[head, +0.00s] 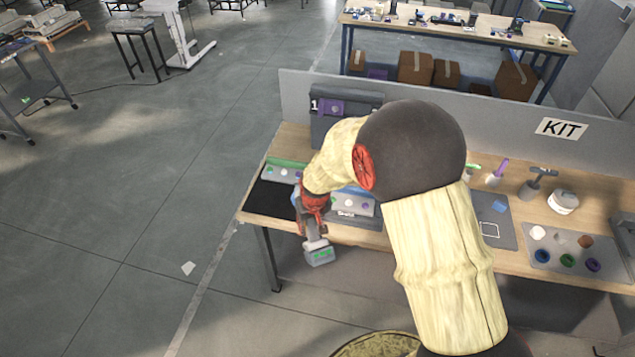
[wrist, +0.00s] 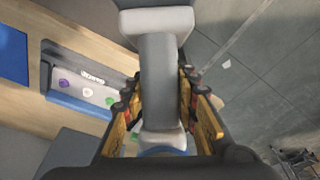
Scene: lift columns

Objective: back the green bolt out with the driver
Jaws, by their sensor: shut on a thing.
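My gripper (head: 313,207) is shut on the grey driver (head: 318,250) near the front left edge of the workbench. In the wrist view the driver's grey handle (wrist: 160,75) runs between the two fingers (wrist: 160,105), its wide base at the top of the picture. A grey strip (wrist: 82,75) on the bench carries a purple, a white and a green bolt (wrist: 111,101).
A grey partition with a KIT sign (head: 561,128) stands behind the workbench. To the right are upright tools (head: 542,180), a white pot (head: 563,201) and a grey tray (head: 540,258) of coloured parts. Open floor (head: 150,200) lies left of the bench.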

